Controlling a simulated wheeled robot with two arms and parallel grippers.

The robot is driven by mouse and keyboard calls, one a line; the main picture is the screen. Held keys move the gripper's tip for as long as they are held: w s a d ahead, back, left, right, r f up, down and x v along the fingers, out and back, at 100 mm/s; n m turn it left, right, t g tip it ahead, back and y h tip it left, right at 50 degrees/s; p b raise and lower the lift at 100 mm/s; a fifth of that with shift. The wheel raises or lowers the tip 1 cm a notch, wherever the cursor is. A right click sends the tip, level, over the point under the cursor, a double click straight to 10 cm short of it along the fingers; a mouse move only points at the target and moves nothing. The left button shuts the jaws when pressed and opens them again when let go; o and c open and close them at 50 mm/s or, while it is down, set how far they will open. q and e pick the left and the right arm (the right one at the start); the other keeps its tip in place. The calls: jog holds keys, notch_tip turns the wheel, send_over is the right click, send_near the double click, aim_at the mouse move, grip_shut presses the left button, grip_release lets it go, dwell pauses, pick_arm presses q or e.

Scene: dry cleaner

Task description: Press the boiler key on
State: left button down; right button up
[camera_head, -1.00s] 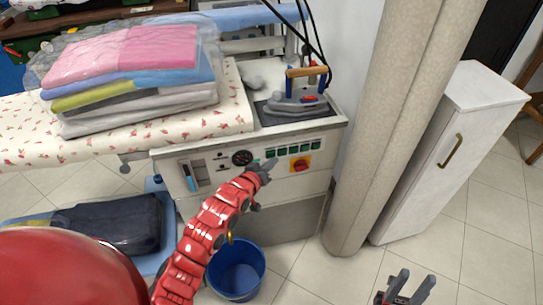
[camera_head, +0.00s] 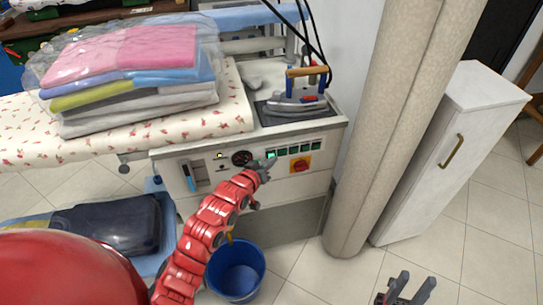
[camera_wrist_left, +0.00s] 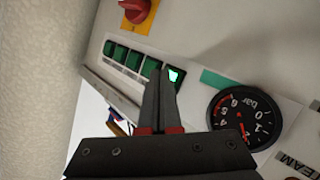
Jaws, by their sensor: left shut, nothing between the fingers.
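The control panel (camera_head: 325,168) is on the front of the ironing station and carries a row of green keys (camera_head: 293,149). The leftmost key (camera_head: 271,154) glows bright green; it also shows lit in the left wrist view (camera_wrist_left: 174,76), right by my fingertips. The other keys are dark green. My left gripper (camera_head: 265,168) is shut and empty, just in front of the lit key; in the wrist view its fingers (camera_wrist_left: 161,76) lie together beside that key. Whether they touch it I cannot tell. My right gripper (camera_head: 407,288) is open and empty, low over the floor.
A red rotary switch on yellow (camera_head: 301,164) sits below the keys. A pressure gauge (camera_head: 241,158) and a small lit lamp (camera_head: 220,155) are left of them. An iron (camera_head: 297,101) stands above. A blue bucket (camera_head: 237,270) is below; a beige column (camera_head: 385,130) stands right.

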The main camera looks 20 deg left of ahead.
pick_arm(q)
jog(key=shift+s+d, duration=0.25)
jog(key=shift+s, duration=0.05)
jog(key=shift+p, duration=0.3)
jog(key=s+d+p, duration=0.2)
jog(key=s, duration=0.1)
jog(key=s+d+p, duration=0.1)
jog(key=s+p, duration=0.1)
jog(key=shift+d, duration=0.15)
dwell(0.3)
